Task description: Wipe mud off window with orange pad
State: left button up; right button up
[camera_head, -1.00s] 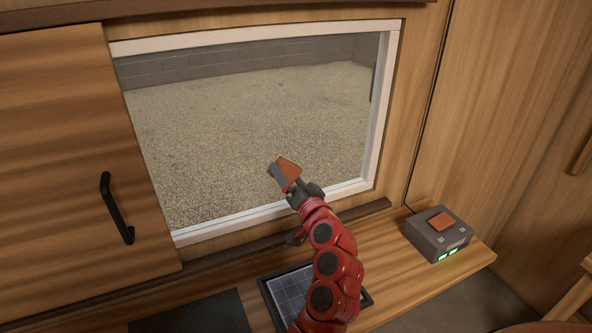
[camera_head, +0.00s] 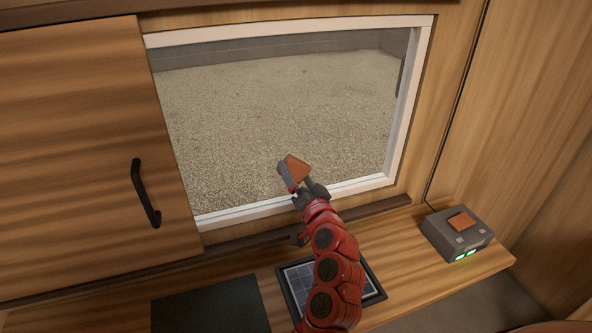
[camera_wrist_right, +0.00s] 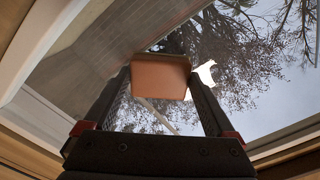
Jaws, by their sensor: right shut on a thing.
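The window (camera_head: 250,120) has a white frame and looks out on a gravel yard with a grey block wall. My right gripper (camera_head: 292,176) is shut on the orange pad (camera_head: 297,167), in front of the lower middle of the pane. In the right wrist view the pad (camera_wrist_right: 161,77) sits between the two fingertips, with the pane and bare trees behind it. I cannot tell whether the pad touches the glass. No mud shows clearly on the pane. My left gripper is not in view.
A wooden shelf (camera_head: 405,262) runs below the window. On it are a solar panel (camera_head: 300,282) partly behind my arm, a dark mat (camera_head: 212,305), and a grey box (camera_head: 455,236) with an orange top and green lights. A wooden door with a black handle (camera_head: 145,192) stands left.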

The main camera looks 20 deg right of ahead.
jog(key=shift+s, duration=1.1)
jog(key=s+p, duration=0.2)
jog(key=p, duration=0.2)
jog(key=shift+s+r, duration=0.15)
jog(key=shift+s, duration=0.4)
jog(key=s+p, duration=0.3)
jog(key=p, duration=0.1)
jog(key=shift+d, duration=0.1)
